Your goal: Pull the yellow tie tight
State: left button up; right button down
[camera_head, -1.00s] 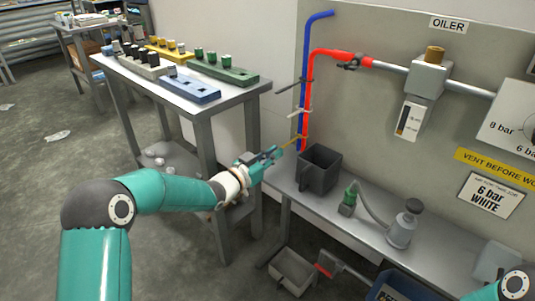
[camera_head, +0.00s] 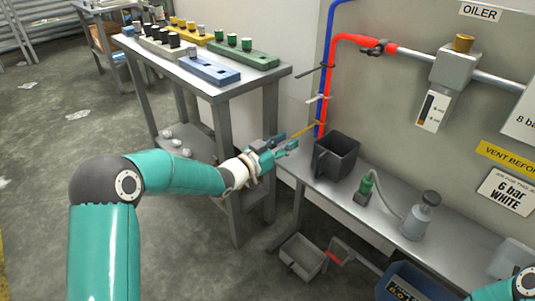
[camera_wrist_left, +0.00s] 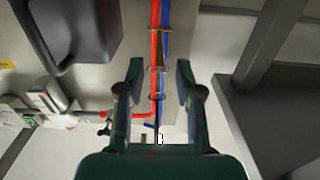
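The yellow tie (camera_head: 307,128) is at the lower part of the red hose (camera_head: 333,70) and blue hose (camera_head: 326,50), below a white tie (camera_head: 317,98) and a black tie (camera_head: 313,70). Its thin tail sticks out left toward my left gripper (camera_head: 288,141). That gripper is open, its two teal fingers apart. In the left wrist view the open fingers (camera_wrist_left: 160,76) stand either side of the hoses in the picture, with the yellow tie (camera_wrist_left: 162,30) above. I see no firm grip on the tail. My right gripper is out of view.
A black bin (camera_head: 335,158) stands on the bench (camera_head: 385,212) just right of my left gripper. A grey table (camera_head: 215,92) with coloured blocks is behind left. A green-nozzled part (camera_head: 364,190) and a grey bottle (camera_head: 420,215) stand farther right.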

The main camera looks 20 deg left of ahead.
pick_arm(q)
jog(key=v, duration=1)
jog(key=shift+d, duration=0.1)
